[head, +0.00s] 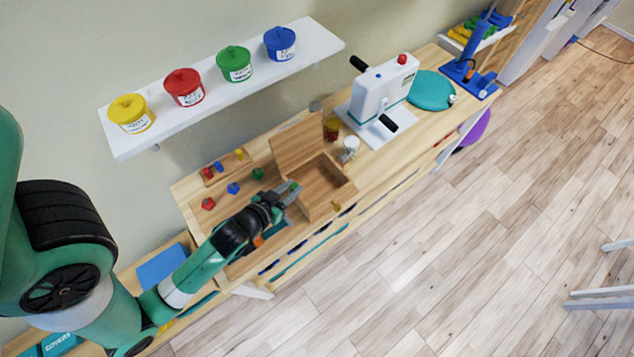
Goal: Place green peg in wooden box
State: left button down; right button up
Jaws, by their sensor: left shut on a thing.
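The wooden box (340,199) stands on the wooden cabinet top with its lid (297,145) raised at the back, and its inside shows empty. My left gripper (290,191) is at the box's left side, close to its left wall. It is shut on a small green peg (295,186), which is partly hidden by the fingers. I cannot tell whether the peg is over the rim or just beside it. Another green piece (258,173) lies on the cabinet top left of the box. My right gripper is not in view.
Red (208,203) and blue (233,188) pieces lie left of the box, near a small wooden holder (228,167). A white cup (351,144) and a white machine (382,95) stand behind and right. A shelf (205,100) with coloured tubs hangs above.

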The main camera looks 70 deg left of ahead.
pick_arm(q)
jog(key=shift+s+a+r, duration=0.2)
jog(key=shift+s+a, duration=0.05)
jog(key=shift+s, duration=0.15)
jog(key=b, duration=0.4)
send_over(317, 181)
jog(key=f, duration=0.9)
jog(key=shift+s+d+f, duration=0.1)
jog(key=shift+s+d, duration=0.15)
jog(key=shift+s, duration=0.15)
jog(key=shift+w+a+f, duration=0.15)
jog(key=shift+w, duration=0.05)
jog(key=shift+w+a+f, duration=0.1)
jog(key=shift+w+f, duration=0.05)
jog(key=shift+f, duration=0.15)
notch_tip(317, 181, down, 3)
jog(key=shift+f+b, duration=0.1)
jog(key=shift+b, duration=0.7)
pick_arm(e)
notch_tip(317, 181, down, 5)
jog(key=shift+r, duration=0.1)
